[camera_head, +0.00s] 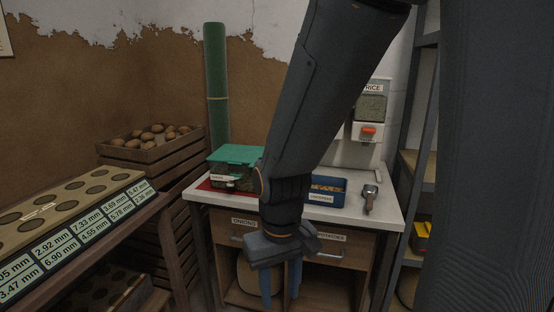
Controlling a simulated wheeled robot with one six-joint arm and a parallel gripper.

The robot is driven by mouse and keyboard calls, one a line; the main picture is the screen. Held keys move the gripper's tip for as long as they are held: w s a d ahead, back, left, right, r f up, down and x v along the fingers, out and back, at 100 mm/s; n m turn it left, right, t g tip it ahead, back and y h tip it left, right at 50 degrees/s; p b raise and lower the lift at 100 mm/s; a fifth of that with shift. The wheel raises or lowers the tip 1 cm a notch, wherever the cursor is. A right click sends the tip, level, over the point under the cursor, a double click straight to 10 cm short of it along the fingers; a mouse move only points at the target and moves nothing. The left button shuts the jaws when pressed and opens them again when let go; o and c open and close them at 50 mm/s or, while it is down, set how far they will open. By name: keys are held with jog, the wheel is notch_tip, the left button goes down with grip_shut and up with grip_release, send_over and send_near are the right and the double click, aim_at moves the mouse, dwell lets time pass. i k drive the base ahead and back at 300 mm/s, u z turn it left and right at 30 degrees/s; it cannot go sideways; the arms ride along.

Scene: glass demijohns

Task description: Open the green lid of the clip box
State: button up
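The clip box (232,180) stands at the left end of the white table, with a clear body and dark contents. Its green lid (238,153) lies on top and looks closed. A pale label and a small red spot show at its front; the clip itself is too small to make out. My gripper (280,291) points down in front of the table's drawers, below and to the right of the box. Its two blue fingers stand apart with nothing seen between them. My arm hides part of the tabletop right of the box.
A blue tray (340,195) and a grey-handled tool (369,200) lie right of my arm on the white table (392,217). A rice dispenser (369,112) hangs behind. A crate of potatoes (150,153) and a green roll (216,85) stand left.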

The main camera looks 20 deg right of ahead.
aim_at(239, 154)
jog(key=z, duration=0.1)
jog(key=k, duration=0.6)
jog(key=z, duration=0.4)
jog(key=i, duration=1.05)
jog(key=u, duration=0.4)
